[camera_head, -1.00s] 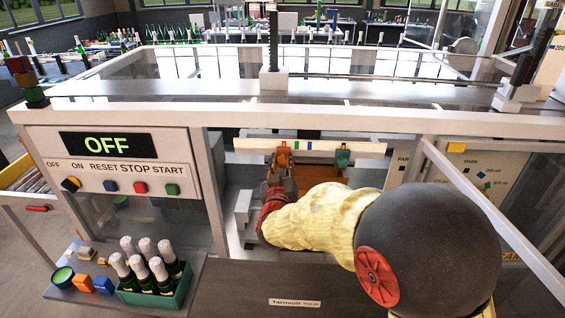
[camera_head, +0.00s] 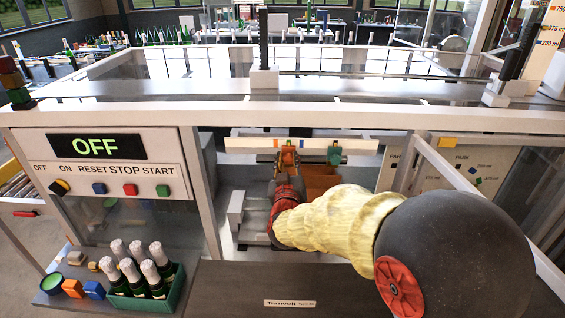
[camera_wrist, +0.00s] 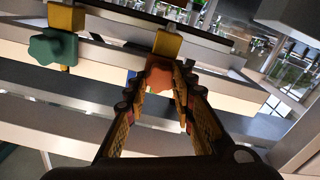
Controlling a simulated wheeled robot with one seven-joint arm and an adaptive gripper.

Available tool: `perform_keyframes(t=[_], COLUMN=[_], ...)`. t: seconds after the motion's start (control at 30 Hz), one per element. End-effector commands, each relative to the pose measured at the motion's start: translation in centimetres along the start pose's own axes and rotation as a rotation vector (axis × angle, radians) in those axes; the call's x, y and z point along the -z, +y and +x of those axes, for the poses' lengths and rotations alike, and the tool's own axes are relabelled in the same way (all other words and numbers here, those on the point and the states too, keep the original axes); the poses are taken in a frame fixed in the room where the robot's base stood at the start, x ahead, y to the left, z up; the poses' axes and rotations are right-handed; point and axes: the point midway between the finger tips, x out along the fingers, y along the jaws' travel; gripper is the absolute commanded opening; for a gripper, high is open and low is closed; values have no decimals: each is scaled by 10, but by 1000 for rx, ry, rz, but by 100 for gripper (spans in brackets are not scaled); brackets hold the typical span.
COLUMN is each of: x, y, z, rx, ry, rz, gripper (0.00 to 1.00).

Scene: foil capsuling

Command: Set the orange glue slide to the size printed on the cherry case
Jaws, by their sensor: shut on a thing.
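The orange glue slide (camera_head: 288,158) sits on a rail below a pale strip (camera_head: 240,144) with small coloured marks. My gripper (camera_wrist: 164,88) is shut on the slide's orange star-shaped knob (camera_wrist: 159,79), with a finger on each side. The slide's yellow-brown block (camera_wrist: 167,43) shows above the knob. A green slide (camera_head: 334,154) stands to its right in the head view, and left of it in the wrist view (camera_wrist: 52,47).
A panel reading OFF (camera_head: 96,147) has several buttons at the left. A green crate (camera_head: 150,303) of foil-topped bottles stands on the front left ledge. A slanted white post (camera_head: 447,165) is close to the right of my arm. Right panels carry PARK and size labels, partly legible.

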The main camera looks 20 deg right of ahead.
Motion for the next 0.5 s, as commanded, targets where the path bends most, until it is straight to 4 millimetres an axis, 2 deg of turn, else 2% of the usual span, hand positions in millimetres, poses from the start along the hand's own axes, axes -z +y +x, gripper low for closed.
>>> perform_keyframes(t=[0.07, 0.1, 0.43, 0.5], x=[0, 0, 0, 0], y=[-1, -1, -1, -1], z=[0, 0, 0, 0], rx=[1, 1, 1, 1], ry=[-1, -1, 0, 0], rz=[0, 0, 0, 0], gripper=[0, 26, 44, 44])
